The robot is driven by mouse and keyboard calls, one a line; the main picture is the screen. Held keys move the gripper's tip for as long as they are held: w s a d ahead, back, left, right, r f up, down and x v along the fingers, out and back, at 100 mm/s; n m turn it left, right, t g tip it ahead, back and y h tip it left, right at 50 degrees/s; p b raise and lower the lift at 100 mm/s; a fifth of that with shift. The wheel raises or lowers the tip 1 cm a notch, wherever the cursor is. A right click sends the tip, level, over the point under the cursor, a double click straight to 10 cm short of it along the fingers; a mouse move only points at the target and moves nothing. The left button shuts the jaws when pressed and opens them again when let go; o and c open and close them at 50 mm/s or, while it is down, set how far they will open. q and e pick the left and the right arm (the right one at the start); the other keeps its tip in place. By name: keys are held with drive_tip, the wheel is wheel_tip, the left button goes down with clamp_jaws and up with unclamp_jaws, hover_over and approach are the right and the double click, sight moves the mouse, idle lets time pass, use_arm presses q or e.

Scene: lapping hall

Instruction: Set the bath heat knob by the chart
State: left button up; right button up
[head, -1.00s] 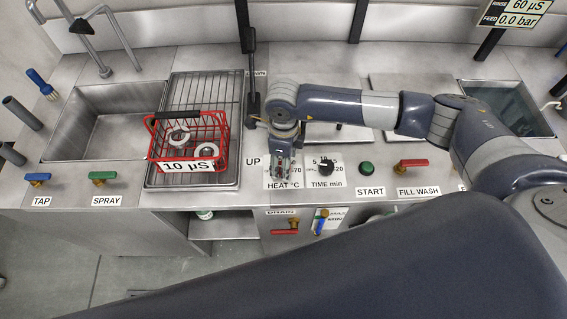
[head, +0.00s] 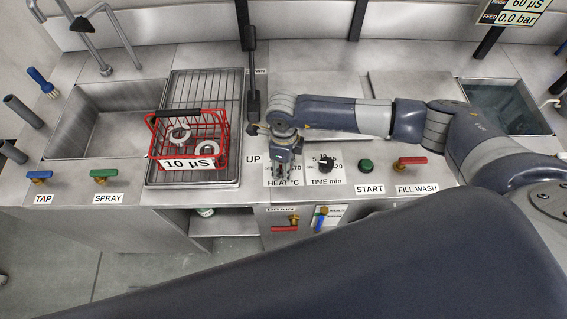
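The heat knob is hidden under my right gripper (head: 284,174); its label plate reads HEAT °C (head: 284,183), with a 70 mark showing at its right edge. My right arm comes in from the right, and the gripper points down over this plate. I cannot tell whether its fingers touch or hold the knob. The black TIME min knob (head: 326,164) stands just right of it. No heat chart can be made out. My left gripper is out of view.
A red wire basket (head: 222,140) tagged 10 µS holds ring parts on the rack left of my gripper. A black upright lever (head: 253,105) stands close behind. A green START button (head: 365,166) and red FILL WASH handle (head: 411,161) lie to the right.

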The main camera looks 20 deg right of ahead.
drive_tip(key=m+b, duration=0.1)
drive_tip(key=m, duration=0.2)
drive_tip(key=shift+f, duration=0.1)
drive_tip(key=m+b, duration=0.1)
drive_tip(key=m, duration=0.1)
drive_tip(key=shift+m, duration=0.3)
drive_tip(key=m+b, duration=0.1)
drive_tip(key=m, duration=0.5)
drive_tip(key=shift+a+b, duration=0.1)
drive_tip(key=shift+b, duration=0.2)
drive_tip(key=m, duration=0.5)
drive_tip(key=shift+m, duration=0.4)
drive_tip(key=m, duration=0.3)
drive_tip(key=shift+m, duration=1.7)
